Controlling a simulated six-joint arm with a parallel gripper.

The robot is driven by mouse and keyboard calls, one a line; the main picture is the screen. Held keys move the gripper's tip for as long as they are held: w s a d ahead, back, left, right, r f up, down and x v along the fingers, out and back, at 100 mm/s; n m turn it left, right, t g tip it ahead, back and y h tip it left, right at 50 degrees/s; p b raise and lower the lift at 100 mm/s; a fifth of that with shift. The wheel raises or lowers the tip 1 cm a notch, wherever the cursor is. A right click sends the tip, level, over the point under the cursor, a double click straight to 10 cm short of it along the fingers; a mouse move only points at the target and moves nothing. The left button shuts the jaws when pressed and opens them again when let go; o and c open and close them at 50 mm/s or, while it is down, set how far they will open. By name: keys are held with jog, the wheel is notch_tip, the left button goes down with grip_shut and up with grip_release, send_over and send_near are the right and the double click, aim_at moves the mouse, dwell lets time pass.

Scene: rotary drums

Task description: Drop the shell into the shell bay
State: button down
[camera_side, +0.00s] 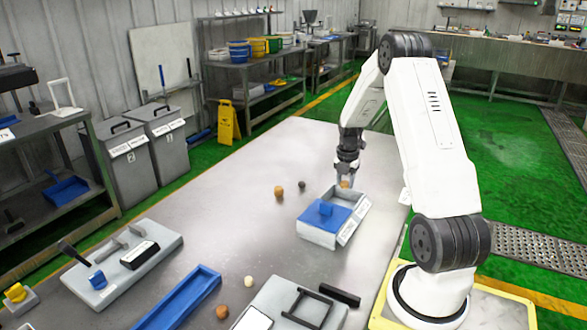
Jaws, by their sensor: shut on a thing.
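My gripper (346,178) points down over the far end of a grey box and is shut on a small tan piece, which looks like the shell (345,184). I cannot read the label, so I cannot tell if this is the shell bay. The shell appears just above or at the box's opening; the exact gap is unclear.
A brown nut-like ball (279,192) and a dark ball (302,184) lie left of the box. Another brown ball (222,311) and a cream one (248,281) lie near a long blue tray (185,300). A grey tool board (122,262) is at left. The table's far middle is clear.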

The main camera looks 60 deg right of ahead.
aim_at(345, 182)
jog(key=shift+f, duration=1.15)
jog(key=shift+c, duration=1.2)
grip_release()
jog(key=shift+r, duration=3.9)
